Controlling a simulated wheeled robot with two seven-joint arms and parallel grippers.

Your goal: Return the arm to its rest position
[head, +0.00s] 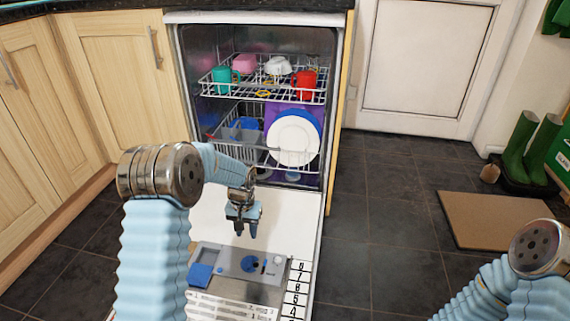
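My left arm (155,240) comes in from the lower left and bends toward the open dishwasher. My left gripper (243,232) points down over the lowered dishwasher door (207,219). Its two fingers look slightly apart, and I see nothing held between them. My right arm (490,292) shows at the lower right corner; its gripper is outside the view.
The lower rack (232,155) holds a white plate (293,140) and a blue one behind it. The upper rack (290,94) holds a teal mug (222,79), a red mug (305,83) and other dishes. Cabinets (112,80) stand left. Floor (375,220) right of the door is clear.

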